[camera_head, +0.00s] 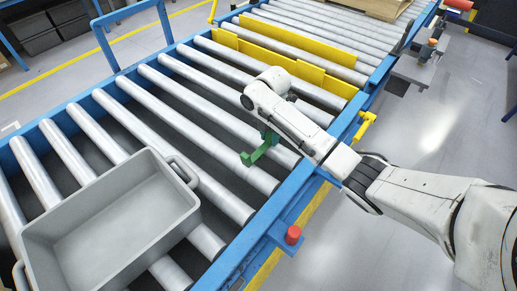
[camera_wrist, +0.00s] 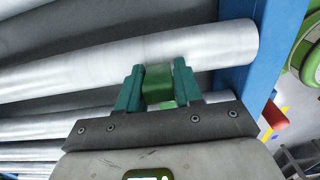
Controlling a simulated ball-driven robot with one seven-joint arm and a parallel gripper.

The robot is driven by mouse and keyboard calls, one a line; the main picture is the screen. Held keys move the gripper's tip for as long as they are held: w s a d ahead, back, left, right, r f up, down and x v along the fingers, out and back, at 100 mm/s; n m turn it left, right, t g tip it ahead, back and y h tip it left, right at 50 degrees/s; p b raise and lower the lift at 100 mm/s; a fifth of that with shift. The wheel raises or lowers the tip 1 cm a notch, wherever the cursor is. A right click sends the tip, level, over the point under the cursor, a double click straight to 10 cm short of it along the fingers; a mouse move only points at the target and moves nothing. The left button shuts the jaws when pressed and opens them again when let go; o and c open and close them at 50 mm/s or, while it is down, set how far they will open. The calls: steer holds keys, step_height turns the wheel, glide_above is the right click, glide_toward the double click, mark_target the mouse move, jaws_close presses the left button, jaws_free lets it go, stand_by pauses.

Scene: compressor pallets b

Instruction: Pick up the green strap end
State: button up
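The green strap end (camera_head: 250,158) shows in the head view above the conveyor rollers, at the tip of my gripper (camera_head: 268,140). It is a short bent green piece with one end sticking out to the left. In the wrist view the strap end (camera_wrist: 158,80) sits between the two teal fingers of my gripper (camera_wrist: 159,78). The fingers stand apart by about its width, and I see no clear gap on either side. My gripper looks shut on it. Whether the strap end touches a roller is hard to tell.
A grey bin (camera_head: 110,225) stands on the rollers at the lower left. The blue conveyor rail (camera_head: 262,240) runs along the near side with a red button (camera_head: 293,235) on it. Yellow bars (camera_head: 275,58) cross the rollers behind. A wooden pallet (camera_head: 375,8) lies farther back.

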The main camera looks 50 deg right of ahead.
steer(key=c, duration=0.6)
